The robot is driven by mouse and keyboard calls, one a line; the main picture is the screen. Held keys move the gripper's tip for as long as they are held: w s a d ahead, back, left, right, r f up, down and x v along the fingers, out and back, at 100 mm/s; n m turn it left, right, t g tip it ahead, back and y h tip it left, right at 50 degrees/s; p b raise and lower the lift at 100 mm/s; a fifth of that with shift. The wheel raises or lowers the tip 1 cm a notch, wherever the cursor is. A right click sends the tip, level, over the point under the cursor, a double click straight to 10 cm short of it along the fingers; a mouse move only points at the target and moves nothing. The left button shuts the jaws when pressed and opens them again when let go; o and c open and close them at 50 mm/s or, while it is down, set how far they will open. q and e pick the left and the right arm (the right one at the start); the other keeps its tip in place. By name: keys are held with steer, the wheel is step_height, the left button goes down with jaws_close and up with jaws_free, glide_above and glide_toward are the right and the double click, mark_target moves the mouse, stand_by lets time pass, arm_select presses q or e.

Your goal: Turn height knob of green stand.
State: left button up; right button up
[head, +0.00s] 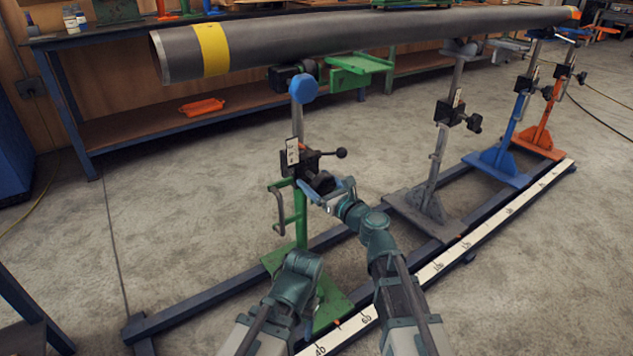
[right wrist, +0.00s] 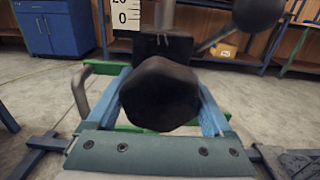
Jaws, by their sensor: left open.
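The green stand (head: 300,215) stands upright on the floor rail, with a blue ball-like part (head: 304,88) near its top under the pipe. Its black height knob (right wrist: 160,95) fills the middle of the right wrist view. My right gripper (head: 325,192) is at the knob, and its blue fingers lie on either side of it. Whether both fingers press on the knob cannot be told. My left gripper (head: 314,296) is low beside the stand's base, away from the knob; its fingers are largely hidden by the wrist. It is open.
A long grey pipe (head: 330,37) with a yellow band lies across several stands. Grey (head: 436,160), blue (head: 505,150) and orange (head: 548,115) stands follow to the right. A black ball-ended lever (head: 341,153) sticks out close to my right gripper.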

steer(key=c, duration=0.4)
steer(key=n, duration=0.5)
steer(key=shift+n, duration=0.4)
steer(key=n, duration=0.5)
steer(key=shift+d+n, duration=0.1)
steer(key=shift+n, duration=0.3)
steer(key=shift+n, duration=0.3)
steer(key=o, duration=1.1)
